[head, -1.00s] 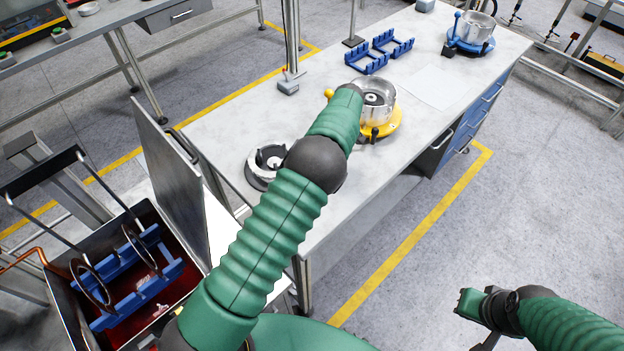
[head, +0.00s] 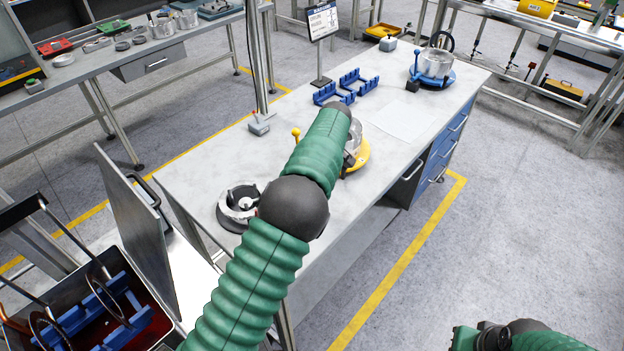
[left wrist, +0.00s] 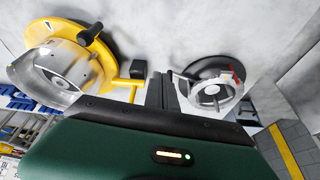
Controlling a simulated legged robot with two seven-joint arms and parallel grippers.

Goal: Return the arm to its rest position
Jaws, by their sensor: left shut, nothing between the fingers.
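My left arm (head: 258,285) reaches out over the grey workbench (head: 190,165). Its gripper is hidden behind the arm in the head view. In the left wrist view the left gripper (left wrist: 162,90) shows dark fingers closed together and empty. A yellow fixture (left wrist: 112,40) with a clear-metal cup is on the left of that view, and a dark round base with a silver ring (left wrist: 212,92) is on the right. The fingers appear between them, holding neither. My right gripper (head: 466,338) is at the bottom edge of the head view, its fingers cut off.
A blue fixture with a metal cup (head: 433,70), blue cradles (head: 335,92) and a white sheet (head: 400,122) lie farther along the bench. An open bin with blue racks (head: 110,330) stands lower left. Floor at right is clear.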

